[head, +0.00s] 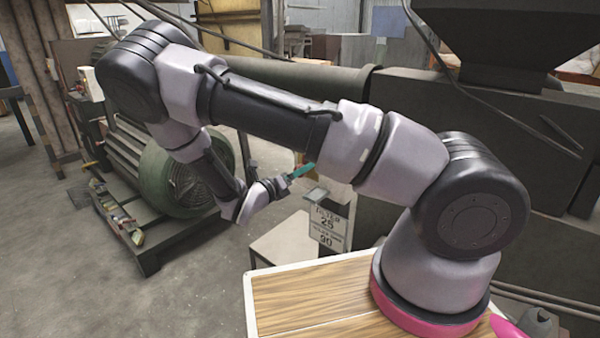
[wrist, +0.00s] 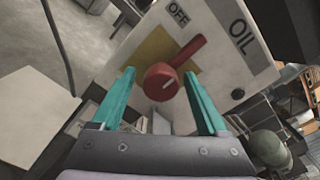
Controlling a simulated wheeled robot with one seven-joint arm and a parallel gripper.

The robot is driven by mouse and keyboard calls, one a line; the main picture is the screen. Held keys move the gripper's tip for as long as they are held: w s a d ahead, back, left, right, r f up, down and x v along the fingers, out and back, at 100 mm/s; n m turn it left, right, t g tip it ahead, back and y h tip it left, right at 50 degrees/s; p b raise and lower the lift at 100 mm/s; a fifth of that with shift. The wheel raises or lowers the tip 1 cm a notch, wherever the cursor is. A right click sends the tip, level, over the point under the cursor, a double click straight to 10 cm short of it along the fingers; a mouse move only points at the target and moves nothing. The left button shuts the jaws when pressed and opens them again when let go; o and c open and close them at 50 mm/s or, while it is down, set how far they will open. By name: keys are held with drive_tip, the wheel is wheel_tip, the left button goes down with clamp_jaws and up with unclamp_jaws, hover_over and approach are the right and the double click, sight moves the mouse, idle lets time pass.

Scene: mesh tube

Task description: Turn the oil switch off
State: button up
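The red oil switch (wrist: 162,82) is in the middle of the wrist view, a round knob with a lever pointing to the upper right. It sits on a pale panel (wrist: 222,62) over a yellow patch, with OFF and OIL lettering above and to the right. My gripper (wrist: 159,76) is open, its two teal fingers to the left and right of the knob in the picture. I cannot tell whether either finger touches it. In the head view my gripper (head: 300,171) is small beyond my arm, and I cannot make out the red switch there.
A green motor (head: 185,175) stands behind my arm at left. A dark machine (head: 450,110) fills the right side. A white box with a FILTER sign (head: 328,226) is below my gripper. Floor at the lower left is clear.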

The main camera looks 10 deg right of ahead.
drive_tip(key=shift+a, duration=0.1)
drive_tip(key=v, duration=1)
drive_tip(key=shift+s+a, duration=0.2)
